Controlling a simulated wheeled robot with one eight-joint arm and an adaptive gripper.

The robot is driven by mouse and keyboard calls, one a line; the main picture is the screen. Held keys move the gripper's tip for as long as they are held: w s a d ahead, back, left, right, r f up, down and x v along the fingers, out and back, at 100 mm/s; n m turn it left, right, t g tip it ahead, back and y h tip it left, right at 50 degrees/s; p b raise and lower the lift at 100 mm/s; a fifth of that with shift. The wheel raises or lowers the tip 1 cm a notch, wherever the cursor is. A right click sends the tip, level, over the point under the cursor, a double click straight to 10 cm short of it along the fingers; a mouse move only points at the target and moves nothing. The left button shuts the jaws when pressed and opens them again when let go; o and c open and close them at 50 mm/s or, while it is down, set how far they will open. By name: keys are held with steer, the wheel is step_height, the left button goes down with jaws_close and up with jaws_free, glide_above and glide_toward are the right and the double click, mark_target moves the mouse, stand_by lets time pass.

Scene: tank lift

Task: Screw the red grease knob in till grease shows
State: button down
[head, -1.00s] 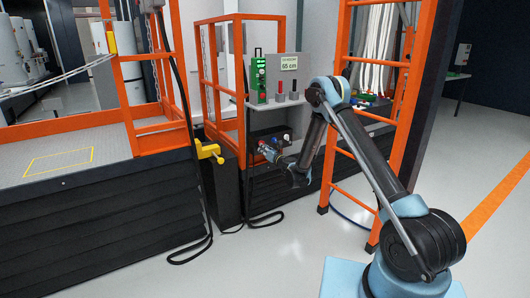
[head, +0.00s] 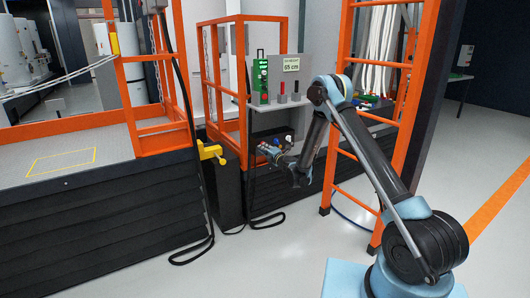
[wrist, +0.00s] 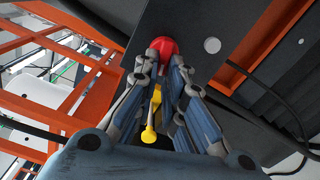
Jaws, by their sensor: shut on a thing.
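The red grease knob (wrist: 166,47) is a rounded red cap at the top middle of the wrist view, against a dark grey panel. My gripper (wrist: 163,62) is shut on it, with the blue-grey fingers on either side. The fingertips hide part of the knob's sides, and its threaded end is out of sight. No grease can be made out. In the head view my gripper (head: 264,148) is small, at the dark unit under the shelf; the knob cannot be told clearly there.
A yellow crank (head: 211,151) sticks out left of my gripper, by the orange railing (head: 243,75). Above are a green control box (head: 260,82) and a sign reading 65 cm (head: 291,65). An orange ladder (head: 342,150) stands close behind my arm. Black cables hang nearby.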

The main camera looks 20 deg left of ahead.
steer(key=shift+w+r+m, duration=0.1)
steer(key=shift+m, duration=0.5)
steer(key=c, duration=1.7)
jaws_free()
steer(key=shift+d, duration=0.1)
steer(key=shift+v, duration=3.75)
